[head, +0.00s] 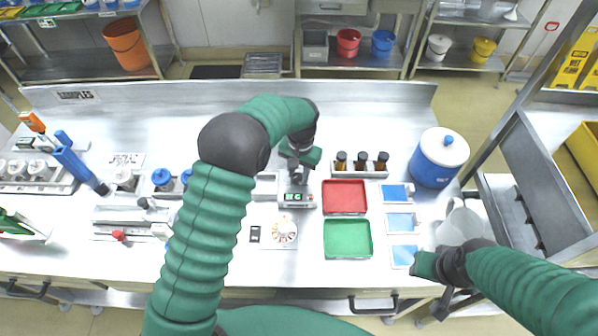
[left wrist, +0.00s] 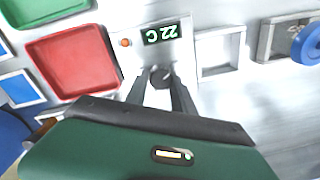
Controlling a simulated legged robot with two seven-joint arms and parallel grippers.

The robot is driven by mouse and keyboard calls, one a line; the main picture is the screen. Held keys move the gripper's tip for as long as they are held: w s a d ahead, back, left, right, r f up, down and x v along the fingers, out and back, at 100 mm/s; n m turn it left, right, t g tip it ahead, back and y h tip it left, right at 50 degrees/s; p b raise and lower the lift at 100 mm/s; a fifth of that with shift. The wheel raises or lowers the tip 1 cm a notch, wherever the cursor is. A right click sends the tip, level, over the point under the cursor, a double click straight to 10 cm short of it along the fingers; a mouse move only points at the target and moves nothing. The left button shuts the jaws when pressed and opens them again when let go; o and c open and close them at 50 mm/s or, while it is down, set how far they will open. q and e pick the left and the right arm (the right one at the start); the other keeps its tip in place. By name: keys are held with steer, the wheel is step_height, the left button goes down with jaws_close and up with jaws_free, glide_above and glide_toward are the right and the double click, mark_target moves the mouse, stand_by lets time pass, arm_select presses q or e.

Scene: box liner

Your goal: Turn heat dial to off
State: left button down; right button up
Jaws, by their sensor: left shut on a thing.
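A small hot-plate unit (head: 299,199) with a lit green display stands on the bench, left of the red tray. In the left wrist view its display (left wrist: 162,33) reads "22 C" upside down, with an orange-red button to its left. The dark heat dial (left wrist: 161,77) sits just below the display in that view. My left gripper (left wrist: 160,84) has one finger on each side of the dial and is shut on it. In the head view my left gripper (head: 297,176) reaches down over the unit and hides the dial. My right gripper (head: 443,297) hangs at the bench's front right edge.
A red tray (head: 344,196) and a green tray (head: 348,238) lie right of the unit. Brown bottles (head: 361,162) stand behind the red tray. A blue-and-white canister (head: 438,158) stands at the right. A round colour chart (head: 284,230) lies in front of the unit.

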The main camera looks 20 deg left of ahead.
mark_target(301, 176)
arm_select(q)
steer(key=c, duration=1.1)
jaws_free()
steer(key=shift+o, duration=0.2)
step_height(301, 176, up, 17)
steer(key=b, duration=0.1)
steer(key=shift+d+f, duration=0.15)
steer(key=shift+d, duration=0.2)
steer(key=s+a+f+n+t, duration=0.1)
steer(key=s+f, duration=0.4)
steer(key=s, duration=0.6)
steer(key=s+a+f+t, duration=0.1)
steer(key=s+a+f, duration=0.2)
steer(key=s+f, duration=0.3)
steer(key=s, duration=0.5)
steer(key=shift+s+n+t, duration=0.25)
steer(key=shift+n+t, duration=0.05)
steer(key=shift+n, duration=0.1)
